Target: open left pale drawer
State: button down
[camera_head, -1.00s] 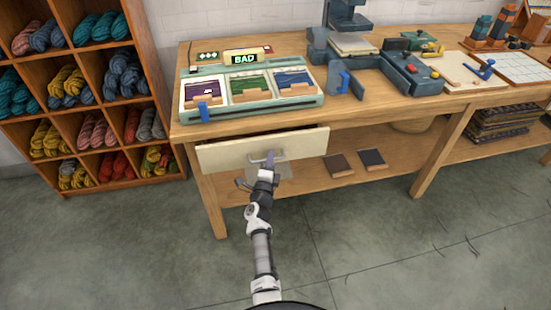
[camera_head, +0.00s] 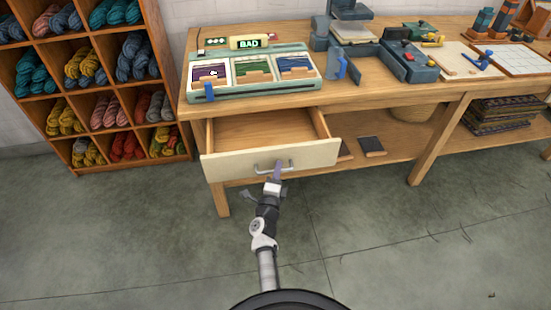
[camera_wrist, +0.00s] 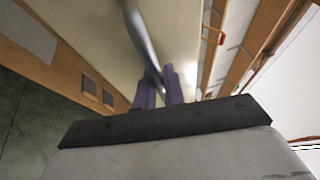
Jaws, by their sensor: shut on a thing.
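The left pale drawer (camera_head: 230,162) stands pulled out from under the wooden table in the head view, its inside showing bare wood. Its cream front also fills the upper middle of the wrist view (camera_wrist: 90,25). A grey metal bar handle (camera_head: 262,169) sits on the front; it shows large in the wrist view (camera_wrist: 138,35). My gripper (camera_head: 279,168) is at the right part of the handle. In the wrist view its purple fingers (camera_wrist: 159,88) are shut around the bar. The exact contact is partly hidden by the fingers.
The wooden table (camera_head: 400,95) carries a sorting tray (camera_head: 255,92) with a "BAD" sign and a grey-blue machine (camera_head: 408,62). A shelf of wool skeins (camera_head: 95,85) stands at the left. Dark flat pieces (camera_head: 371,146) lie on the lower shelf. The floor in front is clear.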

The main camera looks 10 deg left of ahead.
jog(key=s+d, duration=0.2)
jog(key=s, duration=0.7)
jog(key=shift+d, duration=0.35)
jog(key=c, duration=1.8)
grip_release()
jog(key=shift+f, duration=0.1)
